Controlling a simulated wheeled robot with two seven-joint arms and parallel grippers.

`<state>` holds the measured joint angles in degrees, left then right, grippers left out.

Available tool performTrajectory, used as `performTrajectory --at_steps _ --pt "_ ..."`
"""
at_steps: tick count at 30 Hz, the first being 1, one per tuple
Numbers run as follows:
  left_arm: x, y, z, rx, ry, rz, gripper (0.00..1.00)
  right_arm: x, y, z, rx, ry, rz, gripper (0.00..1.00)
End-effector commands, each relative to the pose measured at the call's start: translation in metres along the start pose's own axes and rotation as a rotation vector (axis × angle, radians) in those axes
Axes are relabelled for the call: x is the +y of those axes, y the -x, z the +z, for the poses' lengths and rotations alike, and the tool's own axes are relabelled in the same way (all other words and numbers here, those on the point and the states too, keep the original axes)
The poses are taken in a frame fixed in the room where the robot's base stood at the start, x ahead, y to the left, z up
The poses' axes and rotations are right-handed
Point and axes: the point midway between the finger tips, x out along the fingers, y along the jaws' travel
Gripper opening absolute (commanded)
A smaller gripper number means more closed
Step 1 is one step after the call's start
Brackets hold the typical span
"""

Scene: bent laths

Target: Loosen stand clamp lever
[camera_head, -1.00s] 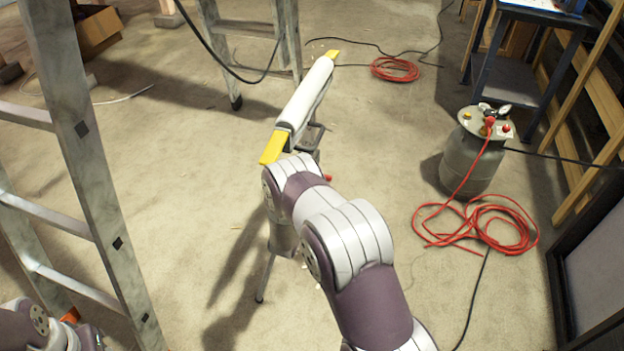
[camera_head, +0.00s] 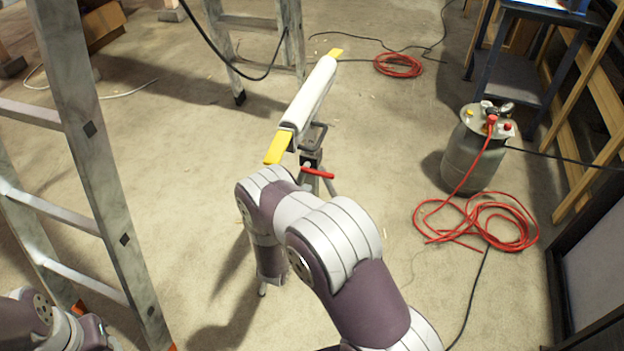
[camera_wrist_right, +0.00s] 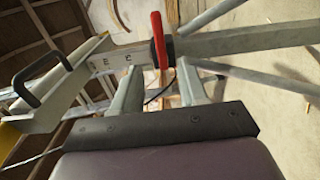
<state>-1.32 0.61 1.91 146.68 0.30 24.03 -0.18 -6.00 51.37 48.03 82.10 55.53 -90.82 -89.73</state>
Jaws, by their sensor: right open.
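The clamp lever is red (camera_head: 318,172) and sits on the stand (camera_head: 312,158), below a long white bar with yellow ends (camera_head: 308,95). In the right wrist view the red lever (camera_wrist_right: 159,40) stands roughly upright against the grey stand tube (camera_wrist_right: 245,40). My right gripper (camera_wrist_right: 160,78) is open, its two grey fingers spread to either side of the lever's lower end. Nothing shows between the fingers as gripped; I cannot tell contact. In the head view my right arm hides this gripper and the lower stand. Only part of my left arm shows at the lower left.
An aluminium ladder (camera_head: 95,150) stands at the left, with another (camera_head: 290,40) behind the stand. A grey tank (camera_head: 475,150) with a coiled red hose (camera_head: 490,222) stands at the right. Another red coil (camera_head: 398,65) lies at the back. Floor between is mostly clear.

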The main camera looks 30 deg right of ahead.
Motion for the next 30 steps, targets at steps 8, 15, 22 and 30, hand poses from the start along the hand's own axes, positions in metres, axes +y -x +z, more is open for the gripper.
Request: performTrajectory --at_steps 8,15,22,30 --pt "0.000 0.010 -0.001 0.000 0.000 0.000 0.43 0.000 0.043 0.000 0.002 0.001 -0.001 0.43" --pt "0.000 0.009 -0.001 0.000 0.000 0.000 0.43 -0.001 0.045 0.000 0.000 0.000 -0.001 0.43" --pt "0.000 0.009 -0.001 0.000 0.000 0.000 0.43 -0.001 0.044 0.000 0.000 0.000 -0.001 0.43" --pt "0.000 0.010 -0.001 0.000 0.000 0.000 0.43 -0.085 0.073 -0.008 0.013 -0.345 -0.478 0.43"
